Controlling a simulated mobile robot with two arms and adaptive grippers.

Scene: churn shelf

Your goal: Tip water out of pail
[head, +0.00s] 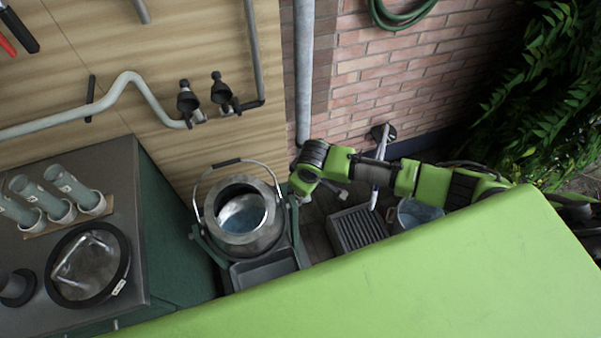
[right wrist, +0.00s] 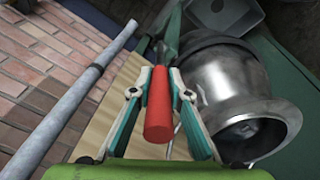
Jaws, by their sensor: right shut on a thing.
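A round metal pail (head: 263,240) with a raised wire handle sits in a green cradle (head: 207,253) by the wooden wall. Its mouth faces my head camera and a pale blue surface, seemingly water, shows inside. The pail also shows in the right wrist view (right wrist: 215,85), where its inside is dark. My right gripper (head: 300,192) is at the cradle's right side. In the right wrist view its fingers are shut on a red handle (right wrist: 159,115) beside the pail. I cannot tell how far the pail is tilted. My left gripper is out of view.
A grey tray (head: 265,268) lies in front of the pail. A slatted grate (head: 357,229) and a bucket (head: 418,213) stand to the right. A dark cabinet (head: 125,200) with tubes and a round lid is left. A vertical pipe (head: 304,80) runs behind.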

